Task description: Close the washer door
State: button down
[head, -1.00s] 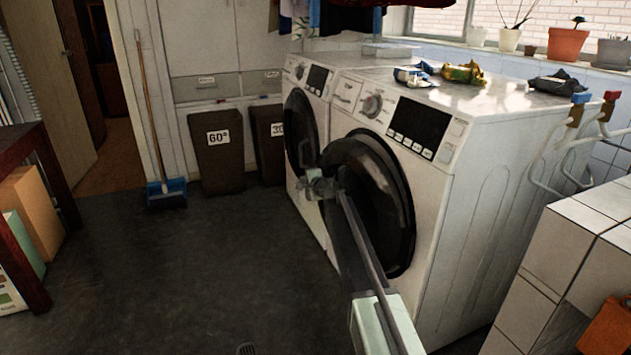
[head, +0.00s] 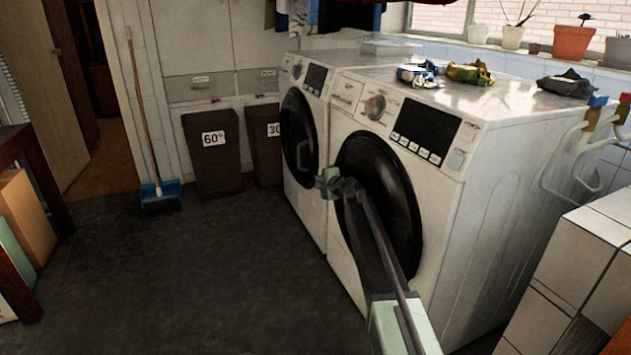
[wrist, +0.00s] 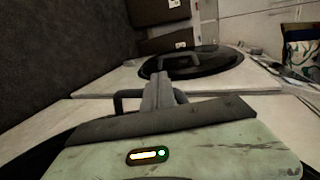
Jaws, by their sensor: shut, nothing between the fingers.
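The near white washer (head: 440,190) has a round black door (head: 400,205), now flush or nearly flush with its front; I cannot tell whether it is latched. My arm crosses in front and hides part of the door. My gripper (head: 328,181) is shut and empty at the door's left edge; whether it touches the door is unclear. In the wrist view my gripper's fingers (wrist: 160,82) are together, pointing toward the far washer's round black door (wrist: 205,62), which looks shut.
The far washer (head: 310,205) stands beside the near one. Brown bins (head: 215,170) and a blue broom (head: 160,195) stand at the back. Tiled blocks (head: 560,260) stand at the right, a dark red table (head: 25,160) at the left. The floor (head: 170,275) between is clear.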

jog(key=s+a+r+p, duration=0.3)
jog(key=s+a, duration=0.4)
jog(key=s, duration=0.5)
jog(key=s+d+f+n+g+h+p, duration=0.1)
jog(key=s+d, duration=0.3)
jog(key=d, duration=0.3)
jog(key=s+d+f+h, duration=0.1)
jog(key=s+d+f, duration=0.15)
jog(key=d, duration=0.35)
jog(key=s+d+f+n+g+h, duration=0.2)
jog(key=s+d+f+n+g, duration=0.25)
jog(key=s, duration=0.75)
jog(key=s+d+f+n+g+h, duration=0.1)
jog(key=s+d+f+n+g, duration=0.3)
jog(key=s, duration=0.8)
jog(key=s+d+f+n+g+h, duration=0.25)
jog(key=s+d+g, duration=0.2)
jog(key=s, duration=0.65)
notch_tip(320, 180, up, 37)
jog(key=t+p, duration=0.1)
jog(key=p, duration=3.7)
jog(key=shift+d+r+y, duration=0.15)
jog(key=shift+d+y, duration=0.1)
jog(key=shift+y, duration=0.1)
jog(key=shift+w, duration=0.15)
